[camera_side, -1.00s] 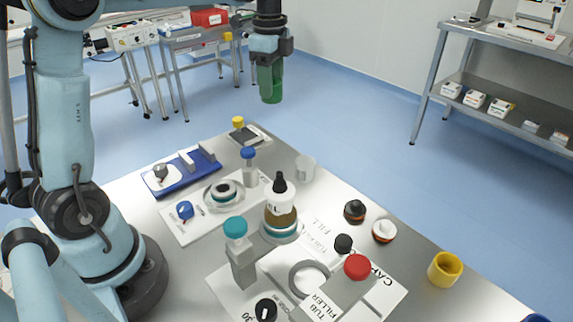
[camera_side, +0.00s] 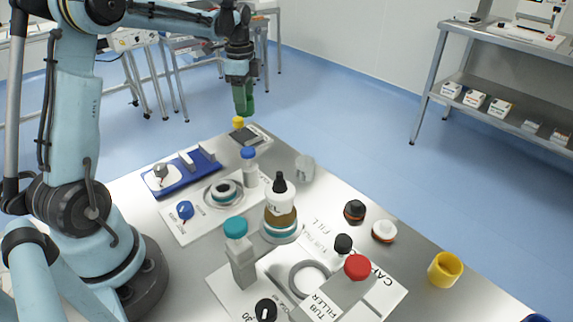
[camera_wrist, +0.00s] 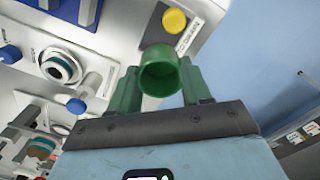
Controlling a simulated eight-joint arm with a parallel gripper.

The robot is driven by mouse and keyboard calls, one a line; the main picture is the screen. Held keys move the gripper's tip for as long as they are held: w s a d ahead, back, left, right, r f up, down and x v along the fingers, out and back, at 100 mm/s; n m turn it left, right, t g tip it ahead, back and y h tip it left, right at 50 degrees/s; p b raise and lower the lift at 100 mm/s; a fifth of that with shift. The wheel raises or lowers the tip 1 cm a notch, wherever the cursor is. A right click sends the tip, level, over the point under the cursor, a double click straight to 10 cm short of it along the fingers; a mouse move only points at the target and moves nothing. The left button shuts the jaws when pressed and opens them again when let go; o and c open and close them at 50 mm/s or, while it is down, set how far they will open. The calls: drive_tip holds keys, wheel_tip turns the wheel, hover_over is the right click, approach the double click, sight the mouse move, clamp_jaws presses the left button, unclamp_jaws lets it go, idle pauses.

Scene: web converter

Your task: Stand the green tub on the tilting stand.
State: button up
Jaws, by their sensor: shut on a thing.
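The green tub (camera_wrist: 160,76) is between the two green fingers of my gripper (camera_wrist: 163,90) in the wrist view, its round open mouth showing. In the side view my gripper (camera_side: 242,96) is shut on the tub (camera_side: 249,103), above the far corner of the table. A low flat fixture with a dark top (camera_side: 249,137) and a yellow knob (camera_side: 238,122) stands just below it. The yellow knob also shows in the wrist view (camera_wrist: 174,21). No label reads clearly as the tilting stand, so I cannot tell which fixture it is.
A blue tray (camera_side: 205,160) and a ringed fixture (camera_side: 222,193) with a blue-capped bottle (camera_side: 249,168) stand nearby. A dropper bottle (camera_side: 280,205), the tub filler (camera_side: 325,298), loose caps and a yellow cup (camera_side: 445,269) lie nearer. Open floor lies beyond the table.

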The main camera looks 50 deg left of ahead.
drive_tip(key=shift+f, duration=3.8)
drive_tip(key=o, duration=1.1)
drive_tip(key=shift+o, duration=0.5)
drive_tip(key=shift+o, duration=0.8)
drive_tip(key=shift+r, duration=0.15)
drive_tip(key=shift+r, duration=3.35)
